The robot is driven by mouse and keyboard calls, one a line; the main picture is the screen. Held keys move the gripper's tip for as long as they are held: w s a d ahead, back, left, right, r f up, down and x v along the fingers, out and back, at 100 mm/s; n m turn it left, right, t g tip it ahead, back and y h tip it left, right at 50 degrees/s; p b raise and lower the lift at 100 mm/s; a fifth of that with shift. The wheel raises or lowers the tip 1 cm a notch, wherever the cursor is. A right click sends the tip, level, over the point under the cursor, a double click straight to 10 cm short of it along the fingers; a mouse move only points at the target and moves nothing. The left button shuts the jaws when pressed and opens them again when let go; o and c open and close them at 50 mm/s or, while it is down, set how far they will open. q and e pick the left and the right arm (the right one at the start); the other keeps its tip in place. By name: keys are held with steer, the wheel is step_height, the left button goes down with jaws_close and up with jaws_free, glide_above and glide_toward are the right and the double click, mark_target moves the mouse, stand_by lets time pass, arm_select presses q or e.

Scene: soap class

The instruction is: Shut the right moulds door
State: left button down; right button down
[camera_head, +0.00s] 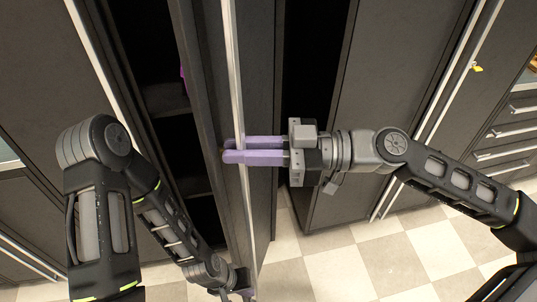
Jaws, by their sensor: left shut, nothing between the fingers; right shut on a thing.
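A dark grey cabinet door (258,210) stands partly open in the middle, seen steeply, with a long pale handle bar (232,70) along it. I take it for the right moulds door; no label shows. My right gripper (230,151) comes in from the right, its purple fingers shut on the handle bar. My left gripper (243,293) is low at the bottom edge, close to the foot of the same bar, mostly cut off and shut on nothing. Whether it touches the door I cannot tell.
A dark opening with shelves (170,100) lies left of the door; a small magenta thing (183,85) shows in it. Another grey door panel (385,100) stands to the right. Drawers (505,130) are at far right. The checkered floor (350,265) is clear at lower right.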

steer(key=w+a+m+t+h+b, duration=0.1)
steer(key=w+a+m+t+b, duration=0.3)
steer(key=a, duration=0.6)
steer(key=w+a+m+t+h+b, duration=0.15)
steer(key=w+a+t+b, duration=0.3)
steer(key=a, duration=0.55)
steer(key=w+a+m+t+h+p, duration=0.1)
steer(key=w+a+t+p, duration=0.1)
steer(key=w, duration=0.2)
steer(key=w+a+m+t+h+p, duration=0.1)
steer(key=w+a+m+t+p, duration=0.1)
steer(key=w, duration=0.2)
steer(key=w+a+m+t+h+p, duration=0.2)
steer(key=w, duration=0.1)
steer(key=shift+w, duration=0.4)
steer(key=c, duration=1.5)
jaws_free()
steer(key=shift+w+r, duration=0.1)
steer(key=shift+o, duration=0.2)
steer(key=shift+w+d, duration=0.1)
steer(key=shift+d, duration=0.1)
